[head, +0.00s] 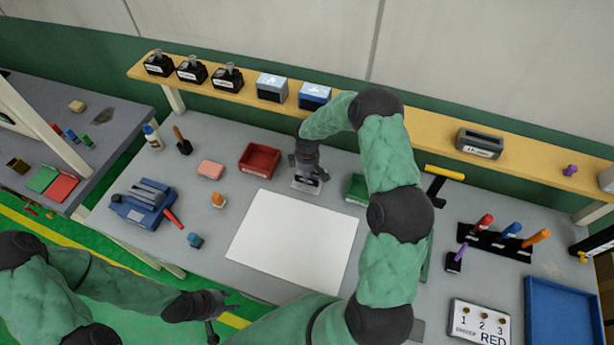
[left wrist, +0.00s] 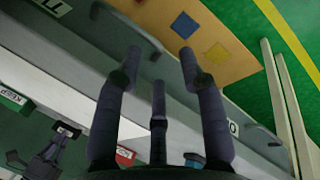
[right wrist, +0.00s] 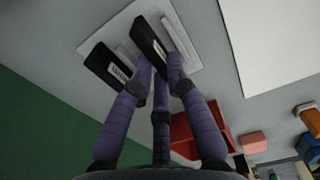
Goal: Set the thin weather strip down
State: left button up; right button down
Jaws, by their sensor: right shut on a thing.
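My right gripper (head: 308,172) is at the back middle of the bench, low over a pale plate (right wrist: 190,52). In the right wrist view its fingers (right wrist: 160,78) close around the near end of a dark labelled piece (right wrist: 149,36), which I take to be the thin weather strip. Its full shape is partly hidden by the fingers. A second dark labelled piece (right wrist: 103,62) lies beside it on the plate. I cannot tell whether the held piece touches the plate. My left gripper (head: 212,308) is in front of the bench; in the left wrist view its fingers (left wrist: 160,55) are apart and empty.
A white sheet (head: 290,242) lies clear in the middle. A red bin (head: 260,160) stands left of my right gripper and a green bin (head: 357,188) right of it. A shelf (head: 420,124) runs behind. A blue tray (head: 562,308) is at the right.

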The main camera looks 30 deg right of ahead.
jog(key=shift+f, duration=0.4)
jog(key=shift+f, duration=0.15)
jog(key=c, duration=1.2)
grip_release()
jog(key=shift+c, duration=0.2)
notch_tip(320, 180, up, 12)
jog(key=shift+r, duration=0.2)
